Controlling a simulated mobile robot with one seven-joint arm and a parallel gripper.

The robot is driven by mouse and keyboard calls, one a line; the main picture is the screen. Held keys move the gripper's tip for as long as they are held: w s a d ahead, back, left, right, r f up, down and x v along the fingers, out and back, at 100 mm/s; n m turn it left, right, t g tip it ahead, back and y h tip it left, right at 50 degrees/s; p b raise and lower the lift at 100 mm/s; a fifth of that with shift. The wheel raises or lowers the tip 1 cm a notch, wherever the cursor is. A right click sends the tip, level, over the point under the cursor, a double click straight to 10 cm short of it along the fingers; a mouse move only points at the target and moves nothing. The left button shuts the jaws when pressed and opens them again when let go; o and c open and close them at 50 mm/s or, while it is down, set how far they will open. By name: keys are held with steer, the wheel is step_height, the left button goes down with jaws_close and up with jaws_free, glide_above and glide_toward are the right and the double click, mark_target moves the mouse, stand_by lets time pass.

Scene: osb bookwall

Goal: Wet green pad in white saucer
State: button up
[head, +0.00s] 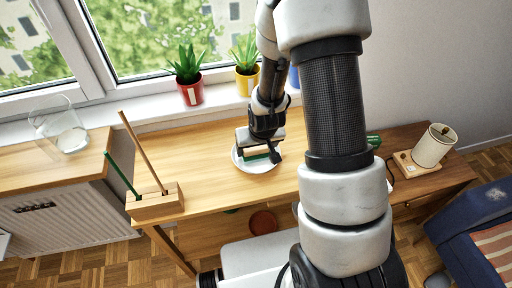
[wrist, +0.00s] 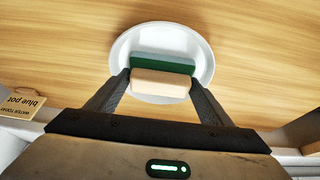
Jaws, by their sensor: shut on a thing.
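A wooden block with a green pad on one side (wrist: 163,66) is between the fingers of my gripper (wrist: 160,84). Its pale wooden part (wrist: 160,84) is nearer the wrist camera. The white saucer (wrist: 204,52) lies below and around the block in that view. In the head view my gripper (head: 264,148) is over the white saucer (head: 239,165) on the wooden desk, and a strip of the green pad (head: 257,157) shows low in the saucer's outline. I cannot tell whether the pad touches the saucer or whether it is wet.
A wooden holder with two sticks (head: 156,204) stands to the left. A red pot (head: 190,93) and a yellow pot (head: 247,82) stand on the windowsill. A blue thing (head: 294,77) is partly hidden by my arm. A card reading "WATER TODAY blue pot" (wrist: 21,104) and a lamp (head: 432,146) also show.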

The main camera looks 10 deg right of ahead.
steer(key=shift+r, duration=0.1)
steer(key=shift+r+p, duration=1.65)
steer(key=shift+r, duration=0.8)
stand_by(0.5)
steer(key=shift+r+p, duration=1.3)
steer(key=shift+r, duration=0.7)
